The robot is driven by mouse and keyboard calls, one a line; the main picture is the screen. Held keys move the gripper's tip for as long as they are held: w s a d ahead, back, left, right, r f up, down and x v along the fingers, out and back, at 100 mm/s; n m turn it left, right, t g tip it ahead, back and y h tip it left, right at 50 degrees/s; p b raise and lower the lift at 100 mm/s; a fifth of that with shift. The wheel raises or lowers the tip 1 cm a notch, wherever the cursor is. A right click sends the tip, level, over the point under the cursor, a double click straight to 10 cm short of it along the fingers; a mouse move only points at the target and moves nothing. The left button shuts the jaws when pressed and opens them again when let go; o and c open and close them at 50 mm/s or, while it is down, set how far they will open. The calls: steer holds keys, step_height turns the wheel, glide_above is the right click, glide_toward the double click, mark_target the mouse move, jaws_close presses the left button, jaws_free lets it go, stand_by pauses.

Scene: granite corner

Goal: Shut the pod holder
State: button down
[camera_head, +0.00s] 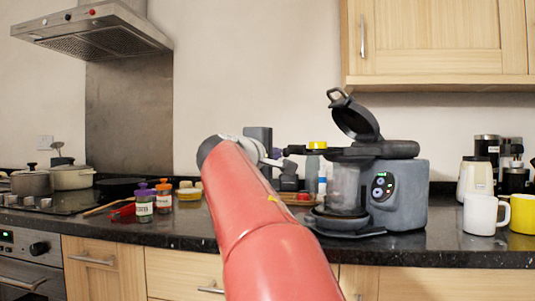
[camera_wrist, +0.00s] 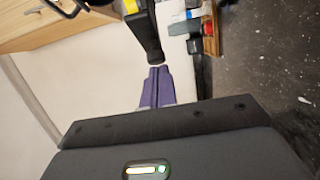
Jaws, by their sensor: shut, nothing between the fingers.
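The grey coffee machine (camera_head: 403,190) stands on the counter at the right of the head view. Its round black lid (camera_head: 354,118) is tilted up and open. A black handle (camera_head: 293,151) sticks out to the left from the machine's front; I cannot tell whether it belongs to the pod holder. The handle's end (camera_wrist: 147,38) shows in the wrist view just ahead of my fingers. My gripper (camera_wrist: 157,71) is shut and empty, its purple fingertips close to the handle's end; contact is unclear. In the head view my red arm hides part of the gripper.
Spice jars (camera_head: 144,203) stand left of my arm, near the hob and pots (camera_head: 72,177). A white mug (camera_head: 482,214) and a yellow mug (camera_head: 523,213) stand right of the machine. A wall cabinet (camera_head: 440,40) hangs above the open lid.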

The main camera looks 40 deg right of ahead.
mark_target(312, 152)
steer(key=s+d, duration=0.1)
steer(key=d, duration=0.2)
steer(key=s+d+p, duration=0.1)
steer(key=d, duration=0.2)
steer(key=s+d, duration=0.1)
steer(key=d, duration=0.2)
steer(key=shift+s, duration=0.15)
